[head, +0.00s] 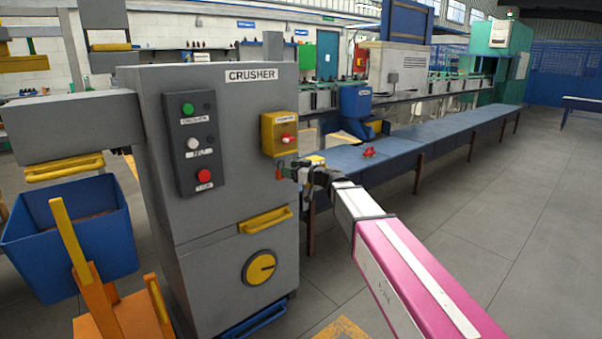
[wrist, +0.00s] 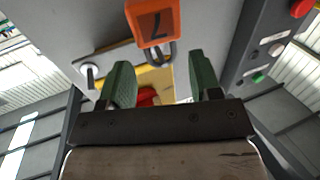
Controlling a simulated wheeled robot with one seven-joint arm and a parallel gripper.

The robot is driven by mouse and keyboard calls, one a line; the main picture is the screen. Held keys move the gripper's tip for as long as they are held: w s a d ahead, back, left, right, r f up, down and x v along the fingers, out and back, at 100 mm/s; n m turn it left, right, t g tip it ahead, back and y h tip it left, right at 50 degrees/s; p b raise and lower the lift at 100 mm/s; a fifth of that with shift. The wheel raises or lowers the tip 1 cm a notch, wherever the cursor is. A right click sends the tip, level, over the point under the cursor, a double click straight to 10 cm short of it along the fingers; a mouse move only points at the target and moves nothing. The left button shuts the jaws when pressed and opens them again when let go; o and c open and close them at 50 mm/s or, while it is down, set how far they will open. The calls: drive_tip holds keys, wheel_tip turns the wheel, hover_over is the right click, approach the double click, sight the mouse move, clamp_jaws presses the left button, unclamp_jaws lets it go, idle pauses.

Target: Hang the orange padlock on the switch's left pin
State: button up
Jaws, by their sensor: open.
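The orange padlock (head: 279,173) is just below the yellow switch box (head: 281,134) on the crusher's front. In the upside-down wrist view the padlock (wrist: 153,22) shows a dark 7, and its grey shackle (wrist: 160,53) lies against the grey pin plate (wrist: 113,58). A bare silver pin (wrist: 90,73) stands at the plate's other end. My gripper (head: 297,167) is open in front of the plate. Its green fingers (wrist: 162,80) stand apart with nothing gripped; the padlock is beyond them.
The grey crusher cabinet (head: 225,215) has a button panel (head: 197,145) left of the switch and a yellow handle (head: 266,220) below. A blue table (head: 425,138) with a small red object (head: 369,152) extends behind on the right.

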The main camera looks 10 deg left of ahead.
drive_tip(key=shift+x, duration=1.85)
drive_tip(key=c, duration=0.6)
